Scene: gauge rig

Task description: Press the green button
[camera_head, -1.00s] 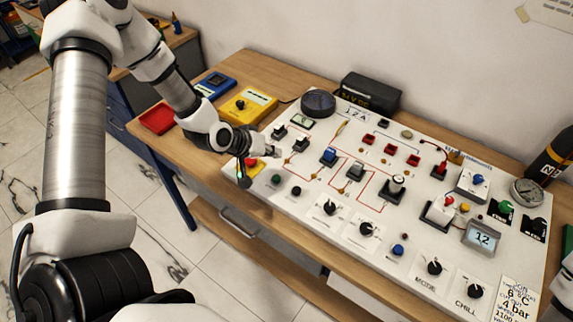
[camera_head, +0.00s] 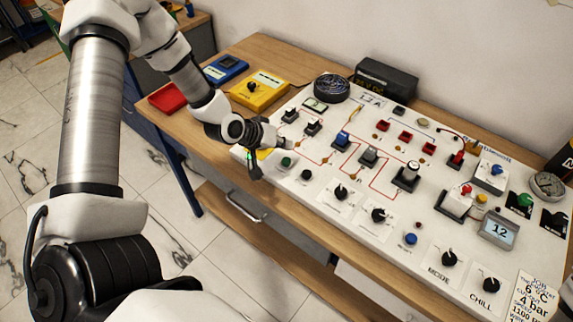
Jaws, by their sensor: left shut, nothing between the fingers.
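The green button (camera_head: 286,162) is a small round button near the front left edge of the white control panel (camera_head: 322,214). My left gripper (camera_head: 254,172) is shut and empty, with its dark fingertips pointing down at the panel's front left corner. The fingertips are just left of the green button and apart from it in the picture; their height above the panel is hard to tell. The gripper hides most of a yellow-based part (camera_head: 264,154) beside it. My right gripper is not in view.
Black knobs (camera_head: 305,174) and switches crowd the panel, with a blue block (camera_head: 342,138) behind the green button. A yellow box (camera_head: 259,90), a blue box (camera_head: 225,69) and a red tray (camera_head: 167,98) sit on the wooden table left of the panel. A black display box (camera_head: 386,77) stands behind.

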